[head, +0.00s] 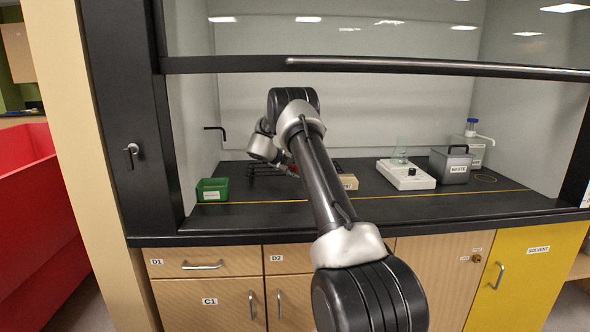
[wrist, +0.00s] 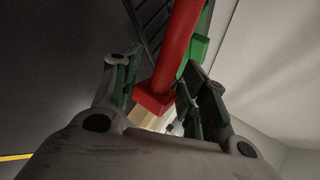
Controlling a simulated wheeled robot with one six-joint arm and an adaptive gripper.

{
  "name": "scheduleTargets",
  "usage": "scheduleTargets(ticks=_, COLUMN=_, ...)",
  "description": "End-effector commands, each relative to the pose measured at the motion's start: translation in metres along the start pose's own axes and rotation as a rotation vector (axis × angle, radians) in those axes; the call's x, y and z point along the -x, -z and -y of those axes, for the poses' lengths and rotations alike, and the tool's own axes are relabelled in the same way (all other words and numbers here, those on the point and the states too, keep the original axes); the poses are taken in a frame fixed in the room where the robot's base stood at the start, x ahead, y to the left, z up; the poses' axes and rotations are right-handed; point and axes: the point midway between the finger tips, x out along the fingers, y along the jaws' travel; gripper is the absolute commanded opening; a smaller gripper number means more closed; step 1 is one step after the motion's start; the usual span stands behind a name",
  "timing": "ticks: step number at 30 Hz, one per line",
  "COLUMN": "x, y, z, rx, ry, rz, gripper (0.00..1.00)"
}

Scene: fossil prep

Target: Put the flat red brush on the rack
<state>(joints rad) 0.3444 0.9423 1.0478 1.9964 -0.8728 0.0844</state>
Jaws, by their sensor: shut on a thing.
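The flat red brush (wrist: 178,45) is between the fingers of my gripper (wrist: 152,85) in the wrist view. Its long red handle runs up out of the picture, and a wider red block end sits low between the fingers. My gripper is shut on it. The dark barred rack (wrist: 150,20) shows beyond the brush in the wrist view. In the head view the rack (head: 262,170) stands at the back left of the worktop, partly hidden by my arm. A bit of red (head: 293,168) shows near my wrist there. I cannot tell whether the brush touches the rack.
A green bin (head: 212,190) stands left of the rack. A small labelled wooden block (head: 348,182) is right of my arm. Farther right are a white device (head: 406,176) with a glass beaker, a grey waste container (head: 450,166) and a bottle (head: 470,146). A sash bar (head: 430,67) crosses above.

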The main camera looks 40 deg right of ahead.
Motion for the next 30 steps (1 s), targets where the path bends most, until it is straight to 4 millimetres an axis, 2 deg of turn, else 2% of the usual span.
scheduleTargets(ticks=17, x=-0.0065, y=0.0001, z=-0.0097, rx=0.000, ry=0.000, rz=0.000, gripper=0.07)
scheduleTargets(ticks=18, x=-0.0065, y=0.0002, z=-0.0098, rx=0.000, ry=0.000, rz=0.000, gripper=0.49)
scheduleTargets(ticks=21, x=-0.0065, y=0.0002, z=-0.0098, rx=0.000, ry=0.000, rz=-0.001, gripper=0.65)
scheduleTargets(ticks=30, x=-0.0062, y=0.0002, z=-0.0092, rx=0.000, ry=0.000, rz=-0.001, gripper=0.65)
